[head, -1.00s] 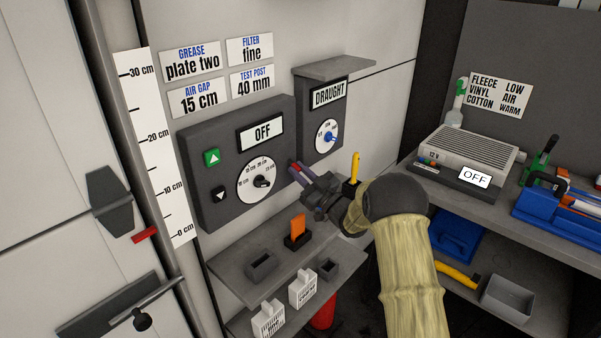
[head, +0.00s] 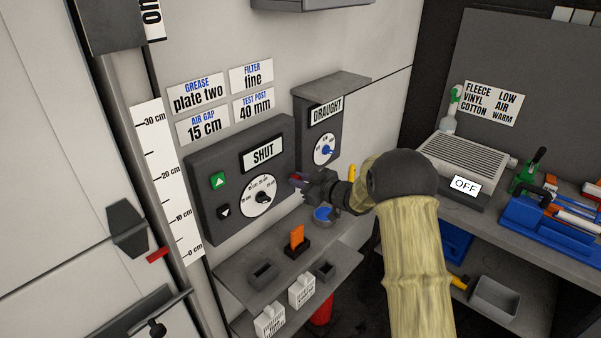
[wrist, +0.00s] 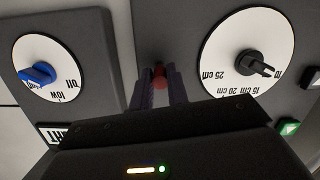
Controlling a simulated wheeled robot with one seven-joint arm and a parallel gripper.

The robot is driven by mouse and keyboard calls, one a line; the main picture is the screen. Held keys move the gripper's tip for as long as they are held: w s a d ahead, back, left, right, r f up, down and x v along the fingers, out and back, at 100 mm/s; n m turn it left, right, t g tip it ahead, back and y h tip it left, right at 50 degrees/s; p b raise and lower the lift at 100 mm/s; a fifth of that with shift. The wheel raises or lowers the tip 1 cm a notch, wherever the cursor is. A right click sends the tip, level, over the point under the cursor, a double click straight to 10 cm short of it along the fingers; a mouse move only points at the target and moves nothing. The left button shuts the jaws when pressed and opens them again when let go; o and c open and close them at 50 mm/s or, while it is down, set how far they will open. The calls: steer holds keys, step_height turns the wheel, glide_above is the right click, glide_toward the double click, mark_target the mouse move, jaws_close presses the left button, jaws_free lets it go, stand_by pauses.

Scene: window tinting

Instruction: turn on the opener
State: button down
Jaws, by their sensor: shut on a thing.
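The opener is a dark grey wall box (head: 205,205) with a display (head: 263,153) that reads SHUT. It carries a green up button (head: 218,181), a black down button (head: 225,211) and a white dial (head: 263,197) with a black pointer. My gripper (head: 297,180) is at the box's right side. In the wrist view my gripper (wrist: 159,90) is shut on a small red switch (wrist: 159,76) at that side. The fingers hide part of the switch, so its exact position is unclear.
The DRAUGHT box (head: 318,140) with a blue knob is just right of my gripper. Below is a grey shelf (head: 235,270) with an orange item (head: 297,237) and a blue round dish (head: 323,214). A bench heater (head: 465,155) reads OFF at the right.

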steer(key=shift+a+r+g+h+p, duration=0.1)
steer(key=shift+r+g+h+p, duration=0.7)
steer(key=shift+p, duration=2.2)
steer(key=shift+w+h+p, duration=0.1)
steer(key=shift+h+p, duration=0.2)
steer(key=shift+p, duration=0.65)
steer(key=shift+r, duration=0.1)
steer(key=shift+g+h+p, duration=0.3)
steer(key=shift+g+p, duration=0.1)
steer(key=shift+p, duration=0.3)
steer(key=c, duration=1.4)
jaws_free()
steer(key=shift+o, duration=0.2)
